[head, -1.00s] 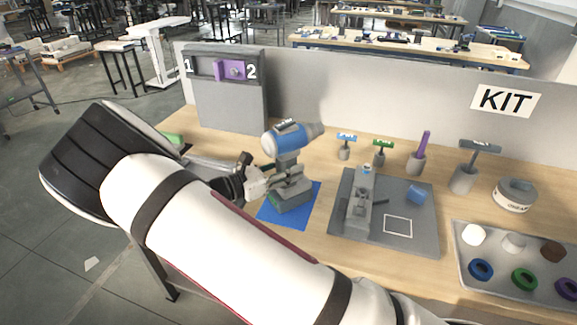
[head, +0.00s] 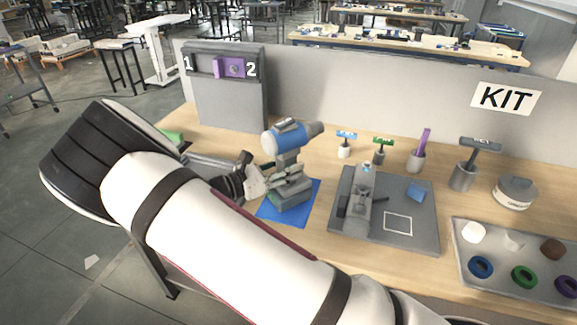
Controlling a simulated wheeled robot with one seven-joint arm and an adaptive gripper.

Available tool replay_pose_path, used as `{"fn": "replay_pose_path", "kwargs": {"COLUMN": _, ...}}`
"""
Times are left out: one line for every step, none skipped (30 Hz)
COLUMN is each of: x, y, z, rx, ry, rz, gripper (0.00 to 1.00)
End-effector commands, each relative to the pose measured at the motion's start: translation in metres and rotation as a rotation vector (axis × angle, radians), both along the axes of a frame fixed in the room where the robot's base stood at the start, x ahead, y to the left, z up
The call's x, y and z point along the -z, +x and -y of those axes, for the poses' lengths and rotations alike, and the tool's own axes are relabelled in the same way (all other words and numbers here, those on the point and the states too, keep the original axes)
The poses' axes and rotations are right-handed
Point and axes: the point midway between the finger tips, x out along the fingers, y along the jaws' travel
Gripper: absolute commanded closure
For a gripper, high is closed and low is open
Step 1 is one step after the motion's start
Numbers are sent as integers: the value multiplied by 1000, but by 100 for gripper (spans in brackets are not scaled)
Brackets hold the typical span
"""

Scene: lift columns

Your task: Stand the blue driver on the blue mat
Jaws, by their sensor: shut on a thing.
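The blue driver (head: 287,138) is a blue and grey power drill with a grey block-like base. It is upright, with its base over the blue mat (head: 308,212) and its nose pointing right. The base appears to be on or very close to the mat; I cannot tell whether it touches. My gripper (head: 275,182) comes from the left and is shut on the driver around its handle, just above the base. The fingertips are partly hidden by the handle and base.
Behind stand several holders with T-handled tools. A tray (head: 463,262) of rings and caps is at the right. A grey panel (head: 228,105) stands behind left.

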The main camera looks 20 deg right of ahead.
Motion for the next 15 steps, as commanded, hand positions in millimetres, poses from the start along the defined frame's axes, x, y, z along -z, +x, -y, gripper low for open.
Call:
{"fn": "replay_pose_path", "kwargs": {"x": -1, "y": 0, "z": 0, "rx": 1, "ry": -4, "rz": 2, "gripper": 100}}
{"fn": "replay_pose_path", "kwargs": {"x": -1, "y": 0, "z": 0, "rx": 1, "ry": -4, "rz": 2, "gripper": 100}}
{"fn": "replay_pose_path", "kwargs": {"x": 0, "y": 0, "z": 1, "rx": 1, "ry": -4, "rz": 2, "gripper": 100}}
{"fn": "replay_pose_path", "kwargs": {"x": 0, "y": 0, "z": 1, "rx": 1, "ry": -4, "rz": 2, "gripper": 100}}
{"fn": "replay_pose_path", "kwargs": {"x": 0, "y": 0, "z": 1, "rx": 1, "ry": -4, "rz": 2, "gripper": 100}}
{"fn": "replay_pose_path", "kwargs": {"x": 0, "y": 0, "z": 1, "rx": 1, "ry": -3, "rz": 2, "gripper": 63}}
{"fn": "replay_pose_path", "kwargs": {"x": 0, "y": 0, "z": 1, "rx": 1, "ry": -3, "rz": 2, "gripper": 56}}
{"fn": "replay_pose_path", "kwargs": {"x": 0, "y": 0, "z": 1, "rx": 1, "ry": -3, "rz": 2, "gripper": 50}}
{"fn": "replay_pose_path", "kwargs": {"x": 0, "y": 0, "z": 0, "rx": 1, "ry": -3, "rz": 2, "gripper": 44}}
{"fn": "replay_pose_path", "kwargs": {"x": 1, "y": 0, "z": 0, "rx": 1, "ry": -2, "rz": 1, "gripper": 44}}
{"fn": "replay_pose_path", "kwargs": {"x": 1, "y": 0, "z": 0, "rx": 1, "ry": -2, "rz": 1, "gripper": 44}}
{"fn": "replay_pose_path", "kwargs": {"x": 1, "y": 0, "z": 0, "rx": 1, "ry": -2, "rz": 1, "gripper": 44}}
{"fn": "replay_pose_path", "kwargs": {"x": 1, "y": 0, "z": 0, "rx": 1, "ry": -2, "rz": 1, "gripper": 44}}
{"fn": "replay_pose_path", "kwargs": {"x": 1, "y": 0, "z": 0, "rx": 1, "ry": -2, "rz": 1, "gripper": 44}}
{"fn": "replay_pose_path", "kwargs": {"x": 1, "y": 0, "z": 0, "rx": 0, "ry": -1, "rz": 1, "gripper": 44}}
